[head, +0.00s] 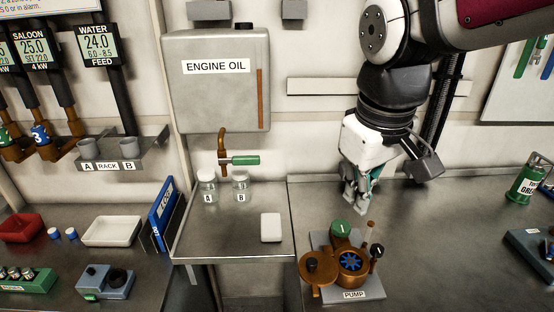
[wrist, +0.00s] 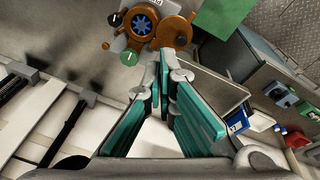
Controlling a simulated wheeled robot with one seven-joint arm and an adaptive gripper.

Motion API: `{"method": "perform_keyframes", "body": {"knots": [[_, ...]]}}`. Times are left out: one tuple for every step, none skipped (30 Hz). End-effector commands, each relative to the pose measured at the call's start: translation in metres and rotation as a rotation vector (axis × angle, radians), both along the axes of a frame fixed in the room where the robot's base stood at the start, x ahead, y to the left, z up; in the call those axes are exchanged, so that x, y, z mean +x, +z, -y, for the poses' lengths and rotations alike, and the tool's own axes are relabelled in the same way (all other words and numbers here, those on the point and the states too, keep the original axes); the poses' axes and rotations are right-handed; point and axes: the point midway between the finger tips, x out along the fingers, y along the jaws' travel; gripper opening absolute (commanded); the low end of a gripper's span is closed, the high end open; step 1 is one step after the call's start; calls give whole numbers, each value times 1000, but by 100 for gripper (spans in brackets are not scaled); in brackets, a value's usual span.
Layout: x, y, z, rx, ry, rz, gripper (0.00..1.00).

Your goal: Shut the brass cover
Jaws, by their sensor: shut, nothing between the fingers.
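The brass cover (head: 319,268) is a round brass disc with a small knob, swung out to the left of the pump (head: 351,281) in the head view. The pump's round brass housing is open, and its blue impeller (head: 351,261) shows. In the wrist view the cover (wrist: 174,32) lies to the right of the blue impeller (wrist: 142,25), near the top edge. My gripper (head: 351,205) hangs above the bench behind the pump, apart from it, shut and empty. Its teal-padded fingers (wrist: 163,72) point toward the pump in the wrist view.
A white block (head: 271,228) and two jars (head: 208,188) stand on the left shelf under the engine oil tank (head: 220,82).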

Motion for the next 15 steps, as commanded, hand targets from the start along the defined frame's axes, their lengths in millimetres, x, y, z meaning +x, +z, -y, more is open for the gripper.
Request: {"method": "perform_keyframes", "body": {"knots": [[13,-6,-10,-18,52,-38,0],[20,-9,-16,-30,82,-57,0],[29,-14,-24,-44,124,-82,0],[36,-17,-30,-54,154,-102,0],[42,-22,-36,-64,183,-121,0],[51,-28,-44,-78,224,-146,0],[57,-33,-51,-88,254,-165,0],[62,-38,-57,-98,285,-185,0],[70,-46,-66,-110,325,-210,0],[76,-52,-73,-119,356,-228,0],[80,-58,-80,-127,384,-247,0],[86,-67,-89,-139,422,-271,0],[90,-73,-95,-146,448,-286,0],[94,-79,-101,-153,472,-301,0],[97,-86,-108,-162,501,-321,0]]}}
